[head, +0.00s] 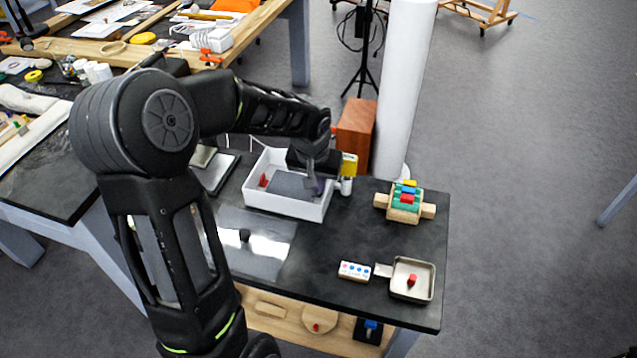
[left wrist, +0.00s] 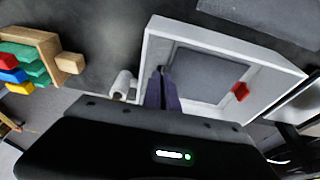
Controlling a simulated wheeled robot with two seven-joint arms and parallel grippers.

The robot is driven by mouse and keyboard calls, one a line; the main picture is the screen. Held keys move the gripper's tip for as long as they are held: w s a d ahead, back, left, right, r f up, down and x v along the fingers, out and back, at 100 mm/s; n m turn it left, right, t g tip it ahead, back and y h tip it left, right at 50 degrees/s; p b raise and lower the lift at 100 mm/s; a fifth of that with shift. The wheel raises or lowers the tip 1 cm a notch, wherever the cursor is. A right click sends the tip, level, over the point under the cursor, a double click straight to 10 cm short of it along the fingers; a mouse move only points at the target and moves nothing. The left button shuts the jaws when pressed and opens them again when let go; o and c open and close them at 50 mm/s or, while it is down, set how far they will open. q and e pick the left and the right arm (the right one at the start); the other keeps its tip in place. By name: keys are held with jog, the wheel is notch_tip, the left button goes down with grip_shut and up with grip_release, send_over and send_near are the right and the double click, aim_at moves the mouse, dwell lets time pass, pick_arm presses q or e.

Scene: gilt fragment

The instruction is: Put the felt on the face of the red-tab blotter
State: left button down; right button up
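A white open box (head: 290,207) stands on the dark table and holds a flat grey-blue pad (head: 290,184) with a red tab (head: 263,180) at its left end. In the left wrist view the pad (left wrist: 208,75) lies inside the box walls, with the red tab (left wrist: 240,91) at its right. My left gripper (head: 314,185) points down at the box's right end; its narrow fingers (left wrist: 163,92) are close together. A purplish strip shows there; I cannot tell whether it is a finger or held felt. No separate felt is clearly identifiable. My right gripper is out of view.
A wooden holder with coloured blocks (head: 404,203), a small metal tray (head: 413,279) and a white dotted block (head: 354,271) stand to the right. A glossy clear sheet (head: 270,240) with a dark knob lies in front. A pale-edged pad (head: 222,172) lies left of the box.

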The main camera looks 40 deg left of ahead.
pick_arm(q)
jog(key=shift+f, duration=0.1)
dwell(0.3)
jog(key=c, duration=1.6)
grip_release()
jog(key=shift+r, duration=0.55)
jog(key=b+v, duration=0.1)
jog(key=v, duration=0.5)
jog(key=shift+s+r, duration=0.3)
